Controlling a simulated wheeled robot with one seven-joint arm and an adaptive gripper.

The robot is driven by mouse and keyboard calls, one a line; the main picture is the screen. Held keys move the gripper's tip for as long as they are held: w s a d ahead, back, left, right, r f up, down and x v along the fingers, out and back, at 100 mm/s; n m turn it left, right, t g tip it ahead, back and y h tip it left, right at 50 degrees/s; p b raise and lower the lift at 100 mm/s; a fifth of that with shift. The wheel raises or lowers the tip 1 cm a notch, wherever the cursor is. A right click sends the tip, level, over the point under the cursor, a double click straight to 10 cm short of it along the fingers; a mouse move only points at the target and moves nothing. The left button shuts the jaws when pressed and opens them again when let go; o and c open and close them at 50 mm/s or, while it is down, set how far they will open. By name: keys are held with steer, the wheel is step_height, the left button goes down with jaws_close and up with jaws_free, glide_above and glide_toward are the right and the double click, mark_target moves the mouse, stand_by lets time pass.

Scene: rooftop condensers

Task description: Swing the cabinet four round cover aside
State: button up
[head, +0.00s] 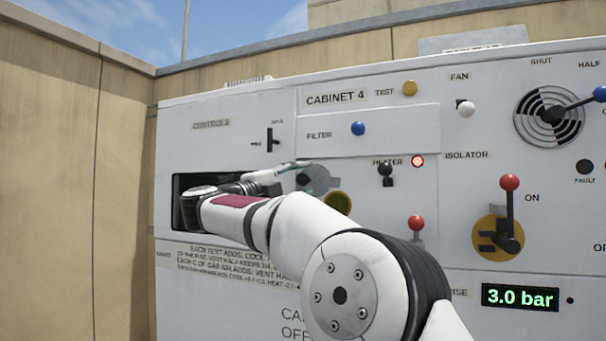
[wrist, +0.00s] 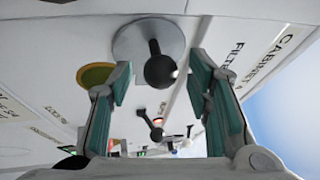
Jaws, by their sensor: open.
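The round cover is a grey disc (head: 319,180) on the cabinet 4 panel, partly hidden behind my gripper in the head view. In the wrist view the disc (wrist: 131,42) carries a dark stem ending in a black ball knob (wrist: 160,71). An olive round opening or disc (head: 338,204) shows just below right of the cover; it also shows in the wrist view (wrist: 95,75). My gripper (head: 292,168) is open at the cover. In the wrist view its fingertips (wrist: 159,78) stand either side of the knob, with gaps visible; I cannot tell the exact depth.
A dark recessed window (head: 185,222) lies behind my wrist. Near the cover are a black heater knob (head: 385,170), a lit red lamp (head: 418,161), a blue filter knob (head: 358,128) and a red-topped lever (head: 416,224). The isolator handle (head: 510,184) stands farther right.

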steer(key=v, duration=1)
steer(key=shift+s+a, duration=0.15)
steer(key=shift+s, duration=0.15)
step_height(320, 180, up, 13)
steer(key=n+t+y+p, duration=0.1)
steer(key=n+t+y, duration=0.8)
steer(key=n+y, duration=0.75)
steer(key=s+d+f+n+g+y+p, duration=0.1)
steer(key=s+d+f+n+g, duration=0.55)
steer(key=f, duration=0.45)
steer(key=s+d+f+n+g+y+p, duration=0.1)
steer(key=s+d+f+n+g, duration=0.35)
steer(key=s+d+f, duration=0.4)
steer(key=s+d+f+g+h, duration=0.1)
steer(key=s+d+f+g, duration=0.1)
steer(key=s+d+f, duration=0.2)
steer(key=s+d+f+g+h, duration=0.1)
steer(key=s+d+f+g, duration=0.2)
steer(key=s+f, duration=0.7)
steer(key=s+d+f+g+h+p, duration=0.1)
steer(key=s+d+f+g, duration=0.2)
steer(key=s+d+f, duration=0.3)
steer(key=s+f, duration=0.1)
steer(key=s, duration=0.4)
steer(key=shift+m+h, duration=0.35)
